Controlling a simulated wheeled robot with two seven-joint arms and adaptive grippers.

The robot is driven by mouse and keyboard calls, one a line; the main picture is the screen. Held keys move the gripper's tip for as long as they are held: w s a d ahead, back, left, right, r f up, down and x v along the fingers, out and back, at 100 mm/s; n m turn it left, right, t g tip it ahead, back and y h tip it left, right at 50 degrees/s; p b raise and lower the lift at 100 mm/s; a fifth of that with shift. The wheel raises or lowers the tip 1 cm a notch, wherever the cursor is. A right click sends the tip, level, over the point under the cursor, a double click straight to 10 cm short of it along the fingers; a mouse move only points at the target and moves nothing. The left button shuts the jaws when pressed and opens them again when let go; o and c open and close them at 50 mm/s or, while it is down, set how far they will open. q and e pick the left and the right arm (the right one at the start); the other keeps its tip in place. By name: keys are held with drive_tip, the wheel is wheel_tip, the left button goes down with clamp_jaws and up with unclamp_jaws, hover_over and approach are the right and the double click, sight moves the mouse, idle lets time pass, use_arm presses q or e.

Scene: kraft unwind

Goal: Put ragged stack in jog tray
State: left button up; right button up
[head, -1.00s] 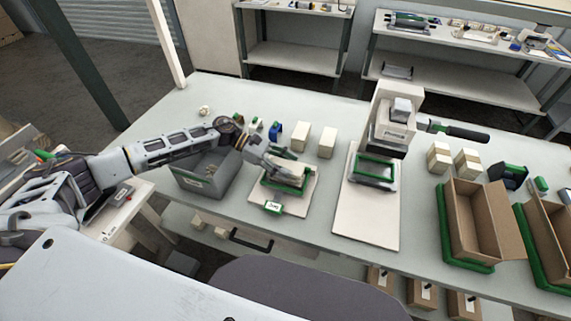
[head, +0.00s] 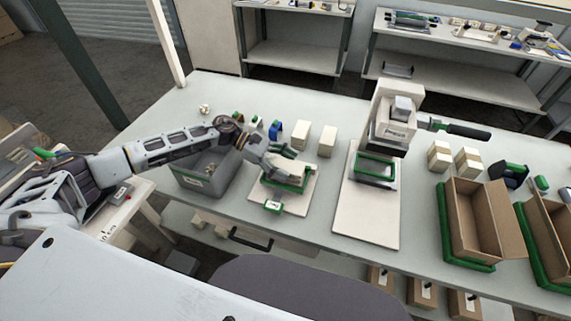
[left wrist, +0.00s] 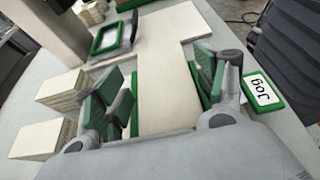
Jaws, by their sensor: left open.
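The jog tray is a green-edged frame (head: 292,188) on a cream board, with a green-rimmed "Jog" label (head: 273,206) at its front; the label also shows in the left wrist view (left wrist: 262,91). My left gripper (head: 285,167) is over the tray, its fingers open. In the left wrist view the green-padded fingers (left wrist: 160,95) stand on either side of a pale paper stack (left wrist: 165,100), apparently lying in the tray. The gripper hides part of the tray and stack in the head view, and whether the pads touch the stack I cannot tell. My right gripper is out of view.
Two pale stacks (head: 301,136) stand behind the tray. A grey bin (head: 203,178) is to its left. A press with a green frame (head: 375,168) and cream base board is to its right. Open cardboard boxes (head: 470,222) stand farther right.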

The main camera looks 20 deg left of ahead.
use_arm(q)
drive_tip(key=shift+r, duration=0.1)
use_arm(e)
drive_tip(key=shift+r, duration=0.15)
use_arm(q)
drive_tip(key=b+v, duration=0.2)
drive_tip(key=v, duration=1)
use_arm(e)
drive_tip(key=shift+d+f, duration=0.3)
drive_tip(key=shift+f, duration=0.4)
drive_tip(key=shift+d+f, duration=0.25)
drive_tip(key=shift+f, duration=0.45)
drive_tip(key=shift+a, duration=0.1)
